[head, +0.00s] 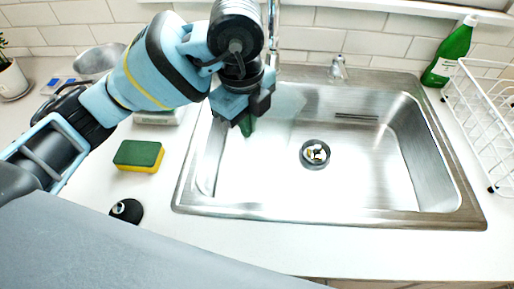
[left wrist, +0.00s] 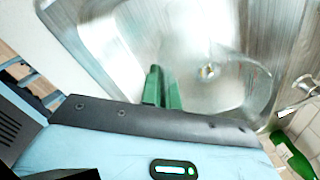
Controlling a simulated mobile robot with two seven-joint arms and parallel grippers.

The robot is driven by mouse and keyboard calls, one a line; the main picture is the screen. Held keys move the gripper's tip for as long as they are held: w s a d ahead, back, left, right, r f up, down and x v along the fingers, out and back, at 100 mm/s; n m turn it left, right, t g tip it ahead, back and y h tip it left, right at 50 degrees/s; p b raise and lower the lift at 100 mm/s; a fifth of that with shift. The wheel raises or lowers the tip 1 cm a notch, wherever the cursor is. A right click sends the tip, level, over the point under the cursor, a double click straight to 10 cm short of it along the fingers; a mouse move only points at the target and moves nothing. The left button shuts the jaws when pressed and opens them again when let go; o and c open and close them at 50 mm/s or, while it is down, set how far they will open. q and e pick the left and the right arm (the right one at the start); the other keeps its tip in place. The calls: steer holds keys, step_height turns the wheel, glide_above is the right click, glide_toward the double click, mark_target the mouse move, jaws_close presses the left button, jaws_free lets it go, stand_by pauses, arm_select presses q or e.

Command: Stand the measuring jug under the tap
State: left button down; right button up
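A clear, see-through jug (head: 287,106) shows faintly in the head view, in the left back part of the sink below the chrome tap (head: 272,35). Its rounded outline (left wrist: 262,98) also shows faintly in the left wrist view, to the right of my fingers. My left gripper (head: 248,124) reaches down over the sink's left side, close beside the jug. Its green fingers (left wrist: 163,88) are close together in the left wrist view. I cannot tell whether a thin handle is between them. The jug's base is hard to make out. My right gripper is not in view.
The steel sink (head: 450,195) has a drain (head: 315,154) with small coloured bits. A sponge (head: 139,155) and a black round object (head: 127,210) lie left. A green bottle (head: 449,52) and white wire rack (head: 487,115) stand right. A small chrome fitting (head: 338,68) is behind the basin.

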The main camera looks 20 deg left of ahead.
mark_target(251, 146)
arm_select(q)
steer(key=w+f, duration=0.1)
steer(key=f, duration=0.2)
steer(key=w+f, duration=0.1)
steer(key=f, duration=0.3)
steer(key=w+f, duration=0.1)
steer(key=f, duration=0.2)
steer(key=shift+w+a+f+b, duration=0.25)
steer(key=shift+w+a+b, duration=0.05)
steer(key=shift+a+b, duration=0.05)
steer(key=shift+w+a+f, duration=0.1)
steer(key=shift+w+f, duration=0.05)
steer(key=shift+w, duration=0.2)
steer(key=shift+s+f, duration=0.1)
steer(key=shift+f, duration=0.55)
steer(key=c, duration=1.7)
jaws_free()
steer(key=r, duration=1.2)
steer(key=shift+s+a+r+p, duration=0.1)
steer(key=shift+s+r+p, duration=0.05)
steer(key=shift+s+p, duration=0.25)
